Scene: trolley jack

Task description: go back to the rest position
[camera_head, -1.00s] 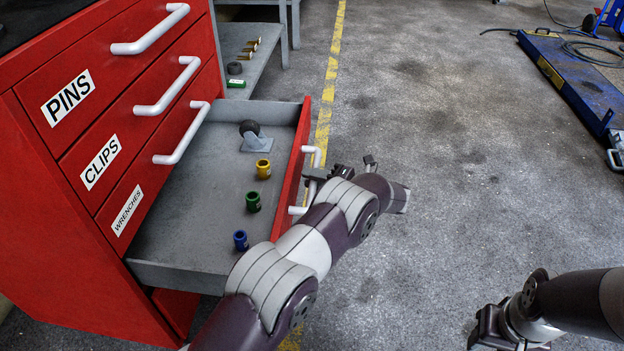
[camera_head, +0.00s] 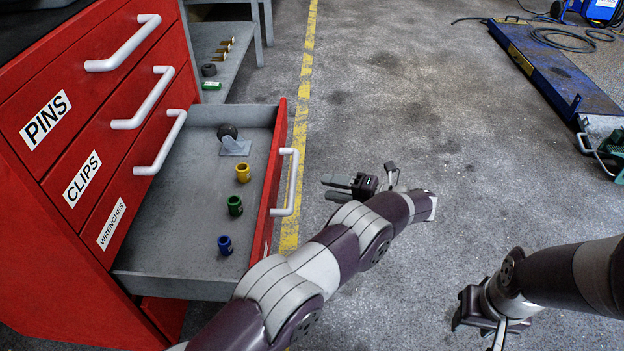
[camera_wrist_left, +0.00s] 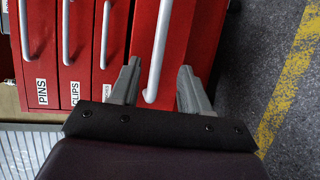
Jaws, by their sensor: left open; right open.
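My left gripper (camera_head: 338,187) is open and empty, to the right of the open bottom drawer (camera_head: 180,245) of the red tool cabinet. A gap of floor shows between its fingers and the drawer's white handle (camera_head: 287,182). In the left wrist view the handle (camera_wrist_left: 158,55) appears between the two open fingers (camera_wrist_left: 158,88), beyond them. My right gripper (camera_head: 487,318) is at the lower right over the floor, pointing down, with nothing in it that I can see.
The drawer holds a caster wheel (camera_head: 233,141) and yellow (camera_head: 243,173), green (camera_head: 235,205) and blue (camera_head: 225,245) sockets. A grey bench (camera_head: 228,55) stands behind the cabinet (camera_head: 60,240). A blue lift platform (camera_head: 555,70) is at upper right. The middle floor is clear.

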